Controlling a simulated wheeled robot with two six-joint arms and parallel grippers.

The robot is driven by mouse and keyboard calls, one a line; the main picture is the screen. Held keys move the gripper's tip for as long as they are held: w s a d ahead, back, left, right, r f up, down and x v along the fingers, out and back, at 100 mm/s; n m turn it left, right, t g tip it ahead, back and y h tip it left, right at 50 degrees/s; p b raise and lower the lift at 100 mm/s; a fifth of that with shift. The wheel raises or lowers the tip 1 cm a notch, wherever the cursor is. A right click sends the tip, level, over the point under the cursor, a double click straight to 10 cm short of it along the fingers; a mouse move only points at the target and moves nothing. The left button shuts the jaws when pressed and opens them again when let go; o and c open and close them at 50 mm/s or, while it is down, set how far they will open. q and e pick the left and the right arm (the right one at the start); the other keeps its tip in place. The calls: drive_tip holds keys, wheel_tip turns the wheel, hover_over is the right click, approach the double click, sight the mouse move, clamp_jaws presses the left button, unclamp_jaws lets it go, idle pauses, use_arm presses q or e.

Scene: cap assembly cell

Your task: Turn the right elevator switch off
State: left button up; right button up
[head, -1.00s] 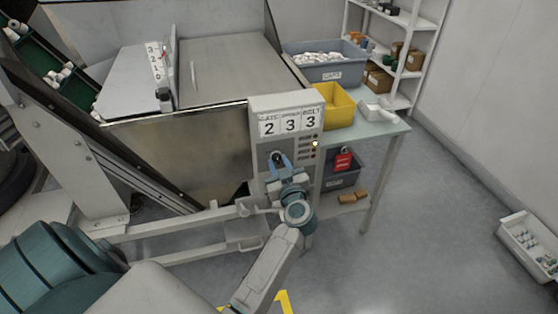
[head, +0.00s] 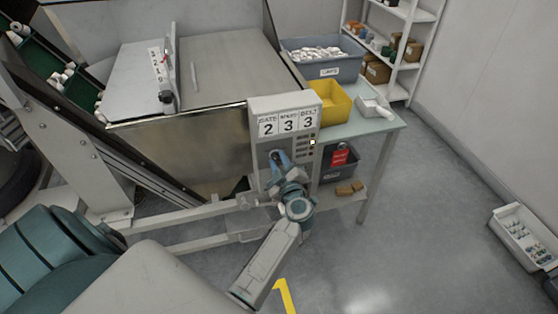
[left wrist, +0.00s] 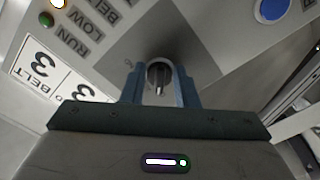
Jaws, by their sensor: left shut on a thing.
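The grey control panel (head: 259,150) stands on the front of the hopper machine, with number cards 2, 3, 3 on top. A dark rotary switch knob (left wrist: 159,77) sits on its face. My left gripper (head: 277,156) is at the panel with its blue fingers shut on the knob, one finger on each side. In the left wrist view the gripper (left wrist: 159,88) holds the knob between its fingertips. The knob's marking is too small to read. My right gripper is out of view.
A column of small lamps (head: 312,142) on the panel's right has one lit; RUN and LOW labels show in the left wrist view. A yellow bin (head: 330,103) and a grey-blue bin (head: 322,70) stand behind the panel.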

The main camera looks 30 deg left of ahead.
use_arm(q)
drive_tip(key=shift+f, duration=0.1)
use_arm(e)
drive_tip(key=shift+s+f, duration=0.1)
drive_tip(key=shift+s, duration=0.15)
use_arm(q)
drive_tip(key=o, duration=1)
